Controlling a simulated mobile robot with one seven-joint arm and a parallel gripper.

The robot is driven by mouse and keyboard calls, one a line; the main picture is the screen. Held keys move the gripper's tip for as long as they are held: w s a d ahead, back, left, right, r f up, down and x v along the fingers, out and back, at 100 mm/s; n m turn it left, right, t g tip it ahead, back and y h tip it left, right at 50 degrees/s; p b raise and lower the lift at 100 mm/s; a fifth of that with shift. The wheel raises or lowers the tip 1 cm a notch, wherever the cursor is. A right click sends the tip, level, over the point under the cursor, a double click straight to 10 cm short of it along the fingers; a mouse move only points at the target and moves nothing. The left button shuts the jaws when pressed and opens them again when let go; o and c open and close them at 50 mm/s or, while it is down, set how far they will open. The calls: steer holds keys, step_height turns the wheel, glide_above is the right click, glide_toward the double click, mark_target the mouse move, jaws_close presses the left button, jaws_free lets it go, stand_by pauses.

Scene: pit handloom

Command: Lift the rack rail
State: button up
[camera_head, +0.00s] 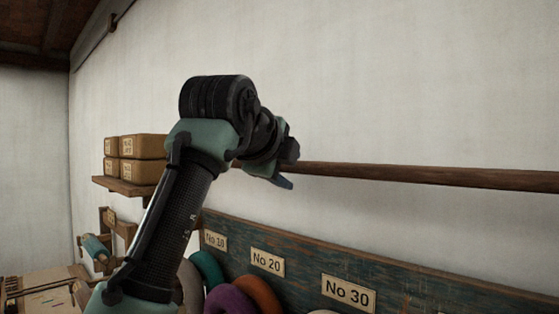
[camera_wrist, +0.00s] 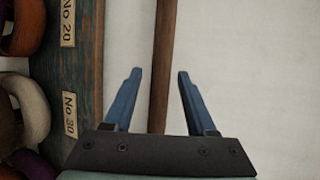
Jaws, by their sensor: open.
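The rack rail (camera_head: 420,174) is a long brown wooden bar running across the white wall above the numbered board in the head view. In the wrist view the rail (camera_wrist: 163,60) runs up the picture between my two blue fingers. My gripper (camera_wrist: 158,75) is open, with one finger on each side of the rail and a visible gap to each. In the head view my gripper (camera_head: 286,170) is at the left visible part of the rail, and my arm hides what lies behind it. I cannot tell how deep the rail sits between the fingers.
A worn blue-green board (camera_head: 300,265) with number labels is below the rail. Coloured yarn hanks (camera_head: 229,301) hang at it. Boxes (camera_head: 142,147) sit on a small shelf (camera_head: 120,187) at the left. The wall above the rail is clear.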

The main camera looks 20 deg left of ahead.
steer(key=b+v, duration=0.6)
steer(key=v, duration=0.6)
steer(key=shift+s+b, duration=0.3)
steer(key=shift+s, duration=0.05)
steer(key=shift+r, duration=0.1)
